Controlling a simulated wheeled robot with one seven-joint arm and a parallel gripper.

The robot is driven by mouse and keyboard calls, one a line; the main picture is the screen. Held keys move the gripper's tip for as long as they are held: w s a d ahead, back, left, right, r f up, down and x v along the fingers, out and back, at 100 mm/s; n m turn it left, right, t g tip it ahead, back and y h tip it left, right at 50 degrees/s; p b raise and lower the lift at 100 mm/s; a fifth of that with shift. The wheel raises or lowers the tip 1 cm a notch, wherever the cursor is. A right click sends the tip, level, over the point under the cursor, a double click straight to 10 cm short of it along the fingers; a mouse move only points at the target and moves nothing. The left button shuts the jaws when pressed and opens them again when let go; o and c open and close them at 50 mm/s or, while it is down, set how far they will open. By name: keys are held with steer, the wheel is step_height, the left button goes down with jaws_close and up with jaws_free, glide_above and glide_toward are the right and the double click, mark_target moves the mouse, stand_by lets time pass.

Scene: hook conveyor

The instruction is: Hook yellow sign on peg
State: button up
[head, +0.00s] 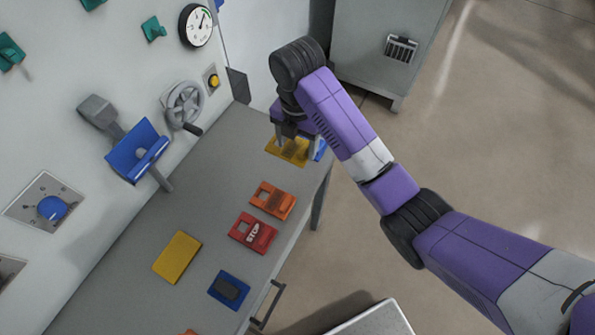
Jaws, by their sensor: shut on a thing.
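A yellow sign (283,152) is at the far end of the grey bench, under my gripper (297,146). My gripper points down and is shut on this sign; the fingers hide part of it. The sign looks flat and at or close to the bench top, but I cannot tell whether it touches. A second, plain yellow plate (177,257) lies nearer on the bench. Green pegs or hooks (153,29) stick out of the white wall at the upper left, with another (10,51) at the left edge.
An orange sign (273,200), a red sign (253,233) and a blue piece (229,289) lie on the bench (212,205). A blue part (320,150) shows beside my gripper. A handwheel (184,106), gauge (196,25) and blue holder (137,151) project from the wall. A grey cabinet (375,35) stands behind.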

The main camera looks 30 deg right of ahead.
mark_target(298, 149)
step_height(298, 149, down, 8)
steer(key=b, duration=0.5)
steer(key=shift+r, duration=0.2)
steer(key=shift+f+p, duration=0.15)
steer(key=shift+p, duration=0.15)
steer(key=shift+f+p, duration=0.55)
steer(key=shift+f, duration=1.6)
steer(key=shift+f, duration=0.2)
steer(key=o, duration=1.4)
steer(key=shift+c, duration=0.2)
steer(key=shift+f+b, duration=0.1)
steer(key=shift+b, duration=0.6)
step_height(298, 149, up, 7)
steer(key=shift+d+f+p, duration=0.1)
steer(key=shift+p, duration=0.25)
steer(key=shift+r+p, duration=0.55)
steer(key=shift+r, duration=0.15)
